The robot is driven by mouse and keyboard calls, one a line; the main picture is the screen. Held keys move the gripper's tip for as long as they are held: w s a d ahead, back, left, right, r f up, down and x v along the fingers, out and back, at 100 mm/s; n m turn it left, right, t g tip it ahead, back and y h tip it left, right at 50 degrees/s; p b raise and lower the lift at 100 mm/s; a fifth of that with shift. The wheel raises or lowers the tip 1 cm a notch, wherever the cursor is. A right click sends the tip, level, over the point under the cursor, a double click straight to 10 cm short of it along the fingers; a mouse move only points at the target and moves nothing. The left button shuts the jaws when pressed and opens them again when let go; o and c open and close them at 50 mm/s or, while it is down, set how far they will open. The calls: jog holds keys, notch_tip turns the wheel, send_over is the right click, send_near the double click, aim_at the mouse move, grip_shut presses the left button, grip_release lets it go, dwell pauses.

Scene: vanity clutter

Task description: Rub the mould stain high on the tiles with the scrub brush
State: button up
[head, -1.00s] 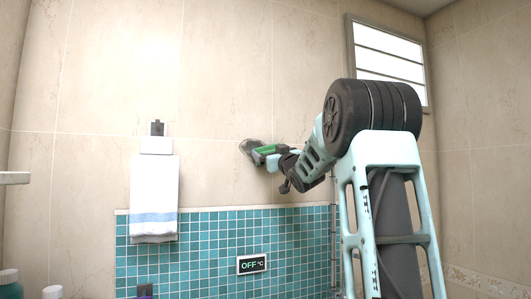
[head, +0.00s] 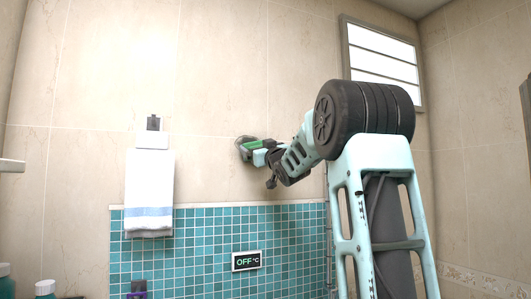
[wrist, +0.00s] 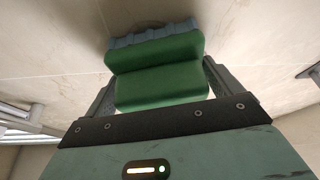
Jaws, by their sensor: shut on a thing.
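The scrub brush is green with grey bristles; it shows in the wrist view (wrist: 160,75) and, small, in the head view (head: 256,144). My gripper (head: 262,155) is shut on the brush, with a finger on either side of its green body in the wrist view (wrist: 157,90). The mould stain (head: 244,142) is a dark patch on the beige tiles, partly hidden behind the brush. It also shows as a dark smudge around the bristles in the wrist view (wrist: 128,22). The bristles are at the stained wall and appear to touch it.
A white towel (head: 149,185) hangs left of the stain. Teal tiles (head: 200,235) with an OFF display (head: 246,261) lie below. A window (head: 383,62) is at upper right. Bottles (head: 45,290) stand at lower left. A shelf edge (head: 10,166) juts in at left.

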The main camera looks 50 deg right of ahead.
jog(key=shift+w+a+f+b, duration=0.1)
jog(key=shift+w+a+b, duration=0.5)
jog(key=shift+a+b, duration=0.4)
jog(key=shift+w+a+f+b, duration=0.1)
jog(key=shift+w+a+b, duration=0.55)
jog(key=shift+a+b, duration=0.3)
jog(key=shift+w+a+b, duration=0.6)
jog(key=shift+a+b, duration=0.2)
jog(key=shift+a, duration=0.35)
jog(key=shift+w+a+r, duration=0.1)
jog(key=shift+a+r, duration=0.05)
jog(key=shift+a, duration=0.05)
jog(key=shift+w+r+p, duration=0.1)
jog(key=shift+r+p, duration=0.8)
jog(key=shift+r, duration=0.35)
jog(key=shift+s+d+f+p, duration=0.1)
jog(key=shift+s+d+p, duration=0.75)
jog(key=shift+d, duration=0.8)
jog(key=shift+s+d+r+p, duration=0.1)
jog(key=shift+s+d+p, duration=0.5)
jog(key=shift+s+d, duration=0.85)
jog(key=shift+s+d+f+p, duration=0.1)
jog(key=shift+s+d+p, duration=0.65)
jog(key=shift+d, duration=1.1)
jog(key=shift+a, duration=0.1)
